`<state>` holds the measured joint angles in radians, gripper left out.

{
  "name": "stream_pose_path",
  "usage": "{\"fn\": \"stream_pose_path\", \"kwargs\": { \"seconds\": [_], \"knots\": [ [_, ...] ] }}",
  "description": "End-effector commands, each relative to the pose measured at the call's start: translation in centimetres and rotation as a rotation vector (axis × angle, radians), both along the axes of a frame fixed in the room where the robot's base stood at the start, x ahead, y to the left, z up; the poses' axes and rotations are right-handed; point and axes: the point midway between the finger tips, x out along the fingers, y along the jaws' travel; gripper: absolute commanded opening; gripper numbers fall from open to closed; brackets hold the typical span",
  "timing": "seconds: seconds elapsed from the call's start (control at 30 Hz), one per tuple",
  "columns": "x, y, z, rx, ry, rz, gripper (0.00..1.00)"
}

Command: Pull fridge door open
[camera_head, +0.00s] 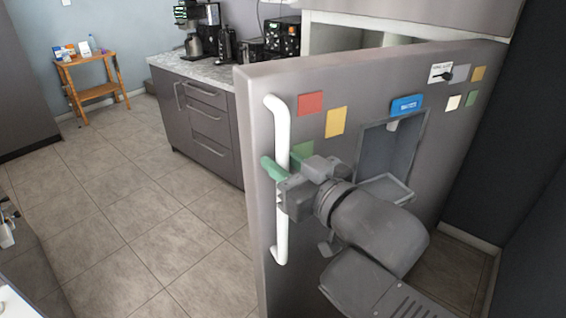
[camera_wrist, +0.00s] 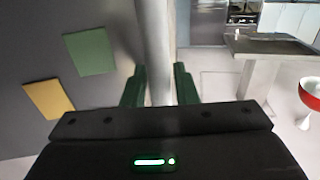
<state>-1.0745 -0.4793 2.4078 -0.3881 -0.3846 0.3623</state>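The grey fridge door (camera_head: 345,235) stands swung out from the fridge. Its long white vertical handle (camera_head: 281,225) runs along the door's left edge. My gripper (camera_head: 281,172) is at about the handle's mid-height, with a green finger showing left of the bar. In the wrist view, the handle (camera_wrist: 157,40) passes between the two green fingers of my gripper (camera_wrist: 159,85). The fingers lie close along both sides of the bar and look shut on it. The other finger is hard to make out in the head view.
Grey counter drawers (camera_head: 205,120) with coffee machines stand behind the door. Open tiled floor (camera_head: 130,200) lies to the left, with a small wooden table (camera_head: 90,75) far back. A dark wall (camera_head: 520,130) is on the right. The wrist view shows a red stool (camera_wrist: 311,92).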

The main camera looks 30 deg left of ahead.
Motion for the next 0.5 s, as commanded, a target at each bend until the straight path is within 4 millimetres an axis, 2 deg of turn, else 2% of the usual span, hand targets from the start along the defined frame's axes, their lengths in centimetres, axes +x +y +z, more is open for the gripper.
{"fn": "stream_pose_path", "kwargs": {
  "seconds": [0.3,0.5],
  "knots": [
    [0.0,0.0,5.1,0.002,-0.002,-0.002,0.26],
    [0.0,0.0,7.8,0.002,-0.002,-0.001,0.26]
  ]
}}
